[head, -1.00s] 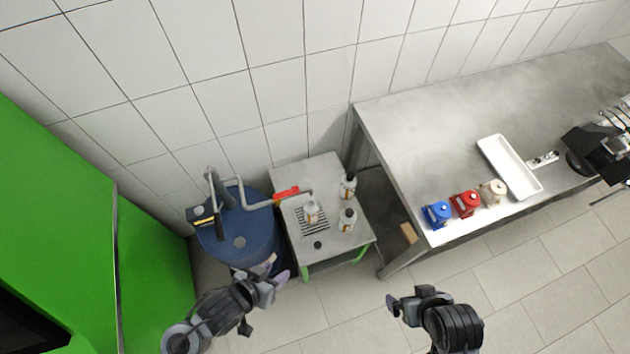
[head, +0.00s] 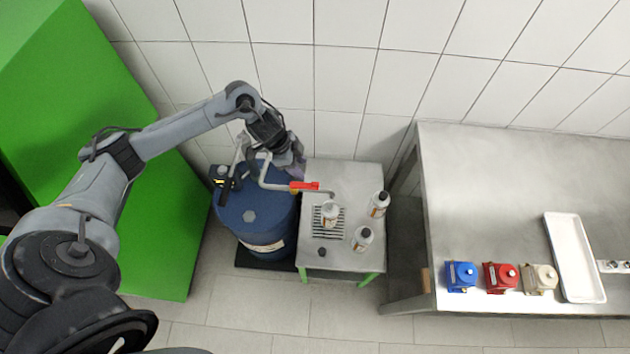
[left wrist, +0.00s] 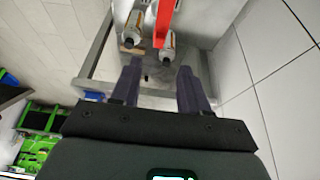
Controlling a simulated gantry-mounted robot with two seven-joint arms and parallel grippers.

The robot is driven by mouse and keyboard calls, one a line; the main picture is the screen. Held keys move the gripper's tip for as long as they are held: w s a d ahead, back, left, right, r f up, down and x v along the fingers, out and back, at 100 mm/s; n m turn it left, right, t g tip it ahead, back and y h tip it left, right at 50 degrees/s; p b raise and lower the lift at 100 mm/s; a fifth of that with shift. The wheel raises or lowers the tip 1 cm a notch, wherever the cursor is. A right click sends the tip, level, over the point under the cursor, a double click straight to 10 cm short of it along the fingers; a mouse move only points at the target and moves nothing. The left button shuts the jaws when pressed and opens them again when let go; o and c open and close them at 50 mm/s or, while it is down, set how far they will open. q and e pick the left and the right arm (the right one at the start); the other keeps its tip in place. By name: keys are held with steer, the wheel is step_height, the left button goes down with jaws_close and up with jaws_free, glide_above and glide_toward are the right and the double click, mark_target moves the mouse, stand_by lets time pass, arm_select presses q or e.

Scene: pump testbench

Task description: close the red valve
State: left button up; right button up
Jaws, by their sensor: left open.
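The red valve (head: 305,186) is a red lever on a grey pipe (head: 272,183) that runs from the blue drum (head: 262,220) to above the small metal table (head: 345,258). The lever lies roughly in line with the pipe. In the left wrist view the red lever (left wrist: 163,22) shows at the top, beyond my fingertips. My left gripper (head: 297,168) is above the drum, close to the pipe and just behind the lever's left end. It is open and empty, with both fingers apart in the left wrist view (left wrist: 158,76). My right gripper is out of view.
A bottle (head: 330,212) stands on the grate under the pipe's outlet. Two more bottles (head: 378,204) (head: 362,239) stand beside it on the small table, with a black cap (head: 322,252) in front. A tiled wall rises behind. A green cabinet (head: 165,230) is at left.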

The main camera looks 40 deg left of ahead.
mark_target(315, 184)
arm_select(q)
steer(key=x, duration=1)
jaws_close()
